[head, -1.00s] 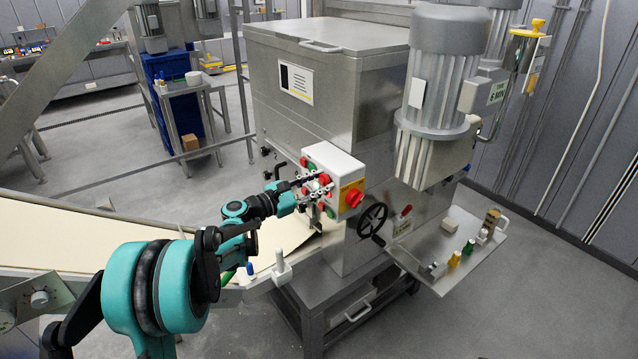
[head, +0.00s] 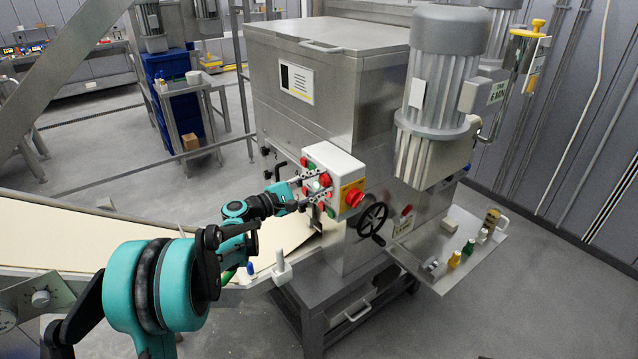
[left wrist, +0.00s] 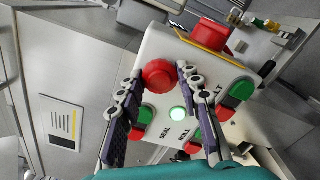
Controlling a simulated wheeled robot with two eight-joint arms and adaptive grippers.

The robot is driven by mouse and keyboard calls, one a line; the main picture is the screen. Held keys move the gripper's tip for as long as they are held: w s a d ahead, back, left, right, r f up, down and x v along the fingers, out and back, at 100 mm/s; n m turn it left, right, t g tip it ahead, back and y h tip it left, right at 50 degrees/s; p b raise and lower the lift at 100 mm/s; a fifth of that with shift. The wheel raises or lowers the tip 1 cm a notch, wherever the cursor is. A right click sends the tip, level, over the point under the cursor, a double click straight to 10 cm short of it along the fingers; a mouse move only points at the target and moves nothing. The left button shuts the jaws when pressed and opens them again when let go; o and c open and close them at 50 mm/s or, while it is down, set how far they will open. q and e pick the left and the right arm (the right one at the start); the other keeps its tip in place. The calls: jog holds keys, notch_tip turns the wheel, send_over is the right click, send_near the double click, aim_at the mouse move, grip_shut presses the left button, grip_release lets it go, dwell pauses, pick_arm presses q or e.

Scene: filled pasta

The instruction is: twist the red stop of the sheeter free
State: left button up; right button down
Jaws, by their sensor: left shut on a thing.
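The red stop (left wrist: 158,75) is a round red knob on the white face of the control box (left wrist: 165,45). In the head view the red stop (head: 324,179) shows small, partly covered by my fingers. My left gripper (head: 321,183) reaches the box from the left. In the left wrist view the fingers of my left gripper (left wrist: 161,74) stand one on each side of the red stop, closed on it. Whether the stop has turned cannot be told. My right gripper is not in view.
Red and green button pairs (left wrist: 236,95) and a lit lamp (left wrist: 178,114) sit close around the fingers. A red switch on yellow (head: 353,197) is on the box's right side. A black handwheel (head: 372,219) and a shelf with small bottles (head: 454,260) stand right.

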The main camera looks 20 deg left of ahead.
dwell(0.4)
pick_arm(q)
jog(key=o, duration=1.2)
jog(key=shift+d, duration=0.1)
jog(key=shift+c, duration=0.2)
jog(key=v, duration=1.2)
